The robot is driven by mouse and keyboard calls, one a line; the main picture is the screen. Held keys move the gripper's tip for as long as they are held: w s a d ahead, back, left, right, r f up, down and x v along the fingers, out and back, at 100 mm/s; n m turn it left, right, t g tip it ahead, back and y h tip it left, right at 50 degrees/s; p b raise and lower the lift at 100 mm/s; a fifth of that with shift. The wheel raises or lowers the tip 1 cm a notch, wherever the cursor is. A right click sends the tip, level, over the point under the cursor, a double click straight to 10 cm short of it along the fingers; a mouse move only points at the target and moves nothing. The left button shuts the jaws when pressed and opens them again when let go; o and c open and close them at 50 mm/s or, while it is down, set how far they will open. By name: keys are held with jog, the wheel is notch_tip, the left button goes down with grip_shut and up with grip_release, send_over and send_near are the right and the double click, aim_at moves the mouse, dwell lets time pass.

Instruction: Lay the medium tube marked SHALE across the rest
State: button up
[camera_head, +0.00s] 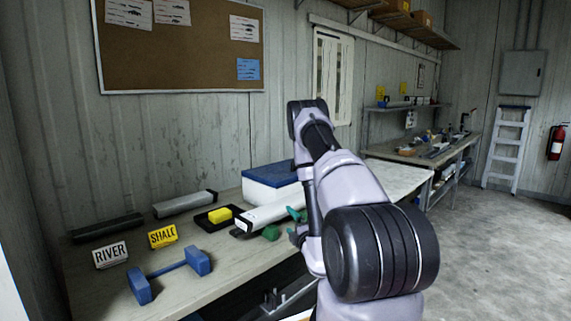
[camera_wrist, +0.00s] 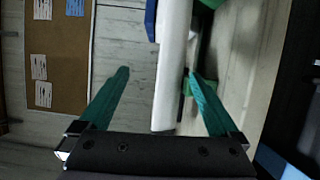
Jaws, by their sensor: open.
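A white tube (camera_head: 268,212) with a dark end lies on the bench near my gripper. A grey tube (camera_head: 185,204) lies farther left, behind a yellow sign (camera_head: 163,236) reading SHALE. No marking on either tube is readable. A blue rest (camera_head: 168,273), two blocks joined by a bar, stands empty at the bench's front left. My gripper (camera_wrist: 157,72) is open, its green fingers on either side of the white tube (camera_wrist: 172,65) in the wrist view. I cannot tell whether they touch it. My arm hides part of the bench.
A black tube (camera_head: 108,228) lies behind a white RIVER sign (camera_head: 110,254). A black tray (camera_head: 207,220) holds a yellow block (camera_head: 220,215). A blue-lidded white box (camera_head: 272,183) stands behind the white tube. A green piece (camera_head: 271,232) sits beside that tube.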

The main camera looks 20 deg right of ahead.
jog(key=s+a+r+n+g+y, duration=0.1)
jog(key=a+r+n+g+y, duration=0.4)
jog(key=a+r+n+y, duration=1.4)
jog(key=s+a+r+n+g, duration=0.7)
jog(key=r, duration=0.2)
jog(key=s+r+n+g+h, duration=0.2)
jog(key=s+n+g+h, duration=0.5)
jog(key=s+n, duration=0.85)
jog(key=s+d+r+n+t+h, duration=0.2)
jog(key=d+r+n+t+h, duration=0.4)
jog(key=d+n+t+h, duration=0.2)
jog(key=shift+s+d+n+h, duration=0.3)
jog(key=shift+d+h, duration=0.2)
jog(key=shift+d, duration=0.9)
jog(key=shift+o, duration=0.2)
jog(key=shift+r, duration=0.1)
